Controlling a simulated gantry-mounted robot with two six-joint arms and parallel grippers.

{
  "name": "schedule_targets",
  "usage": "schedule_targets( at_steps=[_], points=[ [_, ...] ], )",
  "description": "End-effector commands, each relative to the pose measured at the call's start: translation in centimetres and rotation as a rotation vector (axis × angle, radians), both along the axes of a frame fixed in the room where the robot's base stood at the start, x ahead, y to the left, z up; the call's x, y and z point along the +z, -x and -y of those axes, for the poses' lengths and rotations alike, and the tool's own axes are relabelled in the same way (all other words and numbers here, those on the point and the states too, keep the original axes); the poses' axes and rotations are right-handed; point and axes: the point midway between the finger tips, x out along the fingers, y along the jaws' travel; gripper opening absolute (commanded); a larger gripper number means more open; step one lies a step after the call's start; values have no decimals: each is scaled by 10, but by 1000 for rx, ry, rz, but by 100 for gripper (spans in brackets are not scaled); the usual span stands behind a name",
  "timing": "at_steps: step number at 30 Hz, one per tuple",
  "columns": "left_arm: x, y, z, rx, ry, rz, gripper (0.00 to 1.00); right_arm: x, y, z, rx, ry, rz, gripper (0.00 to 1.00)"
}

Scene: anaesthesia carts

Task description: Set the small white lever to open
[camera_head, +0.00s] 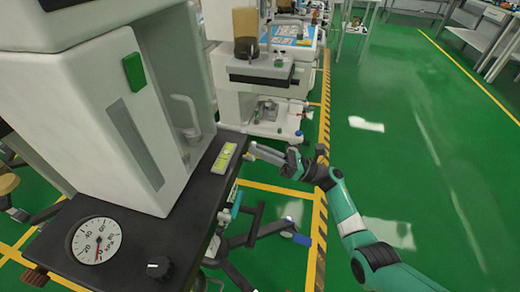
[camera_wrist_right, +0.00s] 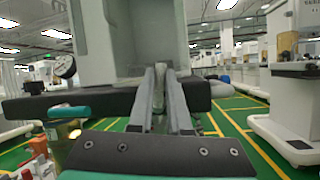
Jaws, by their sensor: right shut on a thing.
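My right gripper (camera_head: 256,153) reaches in from the right to the side edge of the nearest cart's dark top. It also shows in the right wrist view (camera_wrist_right: 161,72), with its two long grey fingers nearly parallel and pointing at the cart. A small pale piece, seemingly the white lever (camera_wrist_right: 159,98), sits between the fingers, which are shut on it. The fingers hide most of it, and I cannot read its setting. In the head view the fingers cover it. My left gripper is in neither view.
The cart's dark top (camera_head: 130,240) carries a round gauge (camera_head: 96,241), a black knob (camera_head: 158,267) and a yellow-green label (camera_head: 224,157). A tall white housing (camera_head: 100,110) stands on it. Another cart (camera_head: 262,85) stands behind. Green floor at right is open.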

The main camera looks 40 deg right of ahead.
Motion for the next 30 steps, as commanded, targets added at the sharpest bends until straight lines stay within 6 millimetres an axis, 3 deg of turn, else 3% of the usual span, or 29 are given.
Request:
schedule_targets(
  at_steps=[16, 17, 21, 30],
  points=[
    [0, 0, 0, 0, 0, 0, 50, 0, 0, -1, -1, 26, 12, 0],
    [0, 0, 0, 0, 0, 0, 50, 0, 0, -1, -1, 26, 12, 18],
    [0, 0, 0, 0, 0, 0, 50, 0, 0, -1, 0, 25, 14, 43],
    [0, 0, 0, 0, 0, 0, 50, 0, 1, 0, -1, 25, 14, 46]
  ],
)
